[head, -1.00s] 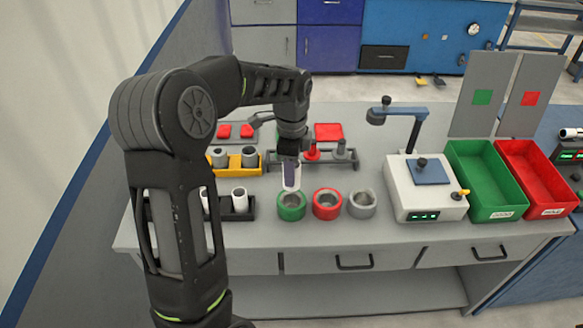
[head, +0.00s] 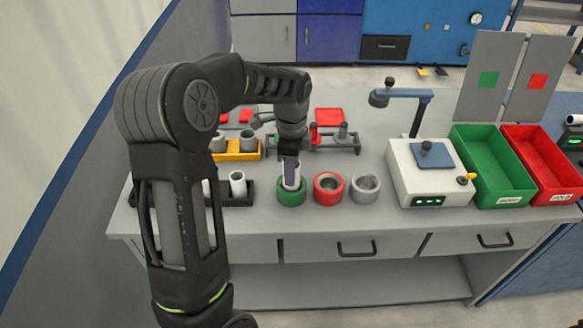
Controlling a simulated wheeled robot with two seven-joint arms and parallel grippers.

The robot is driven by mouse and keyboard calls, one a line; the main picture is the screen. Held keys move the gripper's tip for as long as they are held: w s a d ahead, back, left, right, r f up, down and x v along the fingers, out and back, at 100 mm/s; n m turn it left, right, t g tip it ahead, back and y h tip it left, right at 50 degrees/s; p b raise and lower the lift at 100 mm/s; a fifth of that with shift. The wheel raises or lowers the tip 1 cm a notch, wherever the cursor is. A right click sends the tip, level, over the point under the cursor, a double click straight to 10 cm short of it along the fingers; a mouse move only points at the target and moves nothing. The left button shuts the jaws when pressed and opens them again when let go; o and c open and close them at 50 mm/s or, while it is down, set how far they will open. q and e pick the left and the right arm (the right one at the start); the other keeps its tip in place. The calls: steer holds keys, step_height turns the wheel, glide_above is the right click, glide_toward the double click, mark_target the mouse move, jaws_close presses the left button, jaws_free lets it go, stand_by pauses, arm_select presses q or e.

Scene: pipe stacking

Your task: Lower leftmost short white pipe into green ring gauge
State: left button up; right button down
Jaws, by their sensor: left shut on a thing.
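My left gripper (head: 291,172) points straight down over the green ring gauge (head: 291,197). It is shut on a short white pipe (head: 291,183), whose visible part is upright at the ring's opening. The pipe's lower end seems to be inside the ring; the ring's front wall hides it, so its depth cannot be told. Another short white pipe (head: 238,184) stands in the black rack (head: 238,200) to the left, partly behind my left arm. My right gripper does not show.
A red ring gauge (head: 328,195) and a grey ring gauge (head: 366,196) stand close on the right. Behind are a yellow rack (head: 236,156) with grey pieces and a dark rack. A white device (head: 430,187), green bin (head: 500,195) and red bin (head: 556,192) stand farther right.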

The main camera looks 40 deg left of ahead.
arm_select(q)
steer(key=shift+f+b, duration=0.4)
steer(key=shift+f, duration=0.2)
stand_by(0.7)
steer(key=o, duration=1.4)
steer(key=shift+o, duration=0.2)
step_height(320, 180, up, 8)
steer(key=shift+f+b, duration=0.1)
steer(key=shift+b, duration=0.2)
stand_by(0.3)
